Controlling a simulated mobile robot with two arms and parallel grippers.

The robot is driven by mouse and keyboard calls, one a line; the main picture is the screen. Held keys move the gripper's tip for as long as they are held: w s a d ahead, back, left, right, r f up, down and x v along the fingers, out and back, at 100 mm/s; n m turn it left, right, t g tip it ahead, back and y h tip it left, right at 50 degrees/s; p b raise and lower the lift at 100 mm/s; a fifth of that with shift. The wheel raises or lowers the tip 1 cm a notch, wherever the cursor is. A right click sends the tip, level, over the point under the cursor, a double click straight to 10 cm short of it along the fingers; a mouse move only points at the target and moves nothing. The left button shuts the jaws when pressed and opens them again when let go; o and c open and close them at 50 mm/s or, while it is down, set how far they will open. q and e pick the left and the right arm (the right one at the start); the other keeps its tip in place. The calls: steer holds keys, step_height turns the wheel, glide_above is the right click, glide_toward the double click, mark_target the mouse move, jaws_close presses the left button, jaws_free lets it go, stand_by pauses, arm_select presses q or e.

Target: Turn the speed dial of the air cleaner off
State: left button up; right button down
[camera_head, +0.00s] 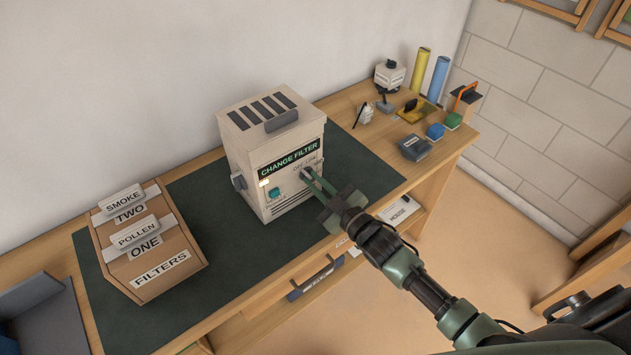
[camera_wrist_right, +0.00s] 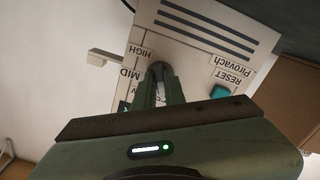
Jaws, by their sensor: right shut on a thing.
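The air cleaner (camera_head: 243,165) is a cream box with a slotted top, a grey handle and a "CHANGE FILTER" label. It stands on a dark green mat on the workbench. A small light glows on its front beside a teal reset button (camera_head: 274,193). My right gripper (camera_head: 308,175) reaches its front panel with the fingers shut on the speed dial (camera_wrist_right: 158,68). The wrist view shows the panel upside down, with "HIGH" and "MID" beside the dial; the fingers hide part of the dial and lower labels. The teal button also shows there (camera_wrist_right: 220,91). My left gripper is not in view.
A cardboard filter box (camera_head: 150,265) with "SMOKE" and "POLLEN" labels sits left of the cleaner. Small items, including a dark box (camera_head: 415,148) and a yellow roll (camera_head: 421,70), stand at the bench's right end. The mat (camera_head: 230,280) is clear in front of the cleaner.

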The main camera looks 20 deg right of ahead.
stand_by(0.4)
steer(key=c, duration=1.5)
jaws_free()
steer(key=b+v, duration=0.1)
steer(key=v, duration=0.6)
steer(key=shift+s+d, duration=0.15)
steer(key=shift+s, duration=0.2)
